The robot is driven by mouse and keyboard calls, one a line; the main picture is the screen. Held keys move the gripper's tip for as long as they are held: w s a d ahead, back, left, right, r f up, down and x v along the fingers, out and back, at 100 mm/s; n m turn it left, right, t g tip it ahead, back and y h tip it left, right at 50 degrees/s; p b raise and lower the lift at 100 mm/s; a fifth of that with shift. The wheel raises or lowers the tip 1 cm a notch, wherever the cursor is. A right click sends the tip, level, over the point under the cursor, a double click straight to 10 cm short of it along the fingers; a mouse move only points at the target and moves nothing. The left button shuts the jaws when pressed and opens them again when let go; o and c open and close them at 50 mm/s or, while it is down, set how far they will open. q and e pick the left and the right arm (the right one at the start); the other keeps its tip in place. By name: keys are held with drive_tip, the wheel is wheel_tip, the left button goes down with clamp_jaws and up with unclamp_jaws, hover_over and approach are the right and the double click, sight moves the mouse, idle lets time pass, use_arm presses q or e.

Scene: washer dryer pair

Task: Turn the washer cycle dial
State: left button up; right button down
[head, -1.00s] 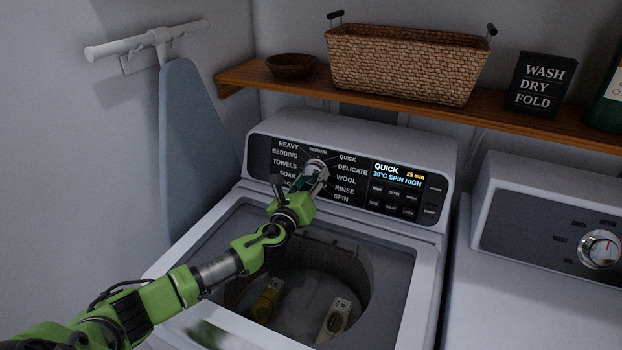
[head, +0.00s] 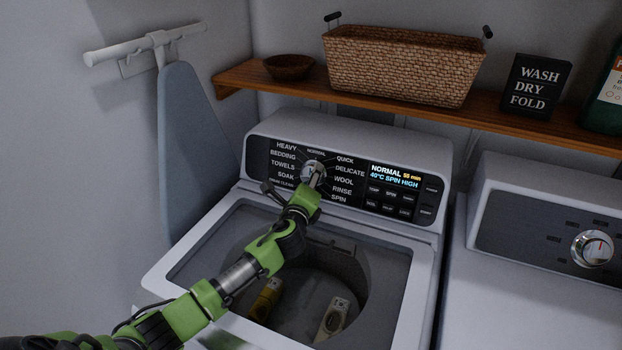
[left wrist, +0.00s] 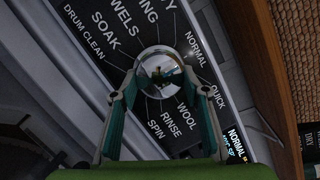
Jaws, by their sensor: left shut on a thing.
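The washer cycle dial (head: 312,167) is a round silver knob in the middle of the washer's dark control panel, with cycle names around it. In the left wrist view the shiny dial (left wrist: 160,66) sits between my two fingers. My left gripper (head: 315,178) is shut on the dial, one finger on each side of it; its fingers also show in the left wrist view (left wrist: 162,82). The washer display (head: 394,178) reads NORMAL, 55 min, 40°C, SPIN HIGH. My right gripper is not in view.
The washer tub (head: 310,300) shows below the panel, with a yellow and a white item inside. A wooden shelf (head: 490,116) above holds a wicker basket (head: 400,70) and a bowl (head: 289,67). The dryer (head: 545,300) stands at right, an ironing board (head: 188,150) at left.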

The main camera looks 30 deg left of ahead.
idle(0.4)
use_arm(q)
drive_tip(key=o, duration=1.1)
drive_tip(key=v, duration=1.2)
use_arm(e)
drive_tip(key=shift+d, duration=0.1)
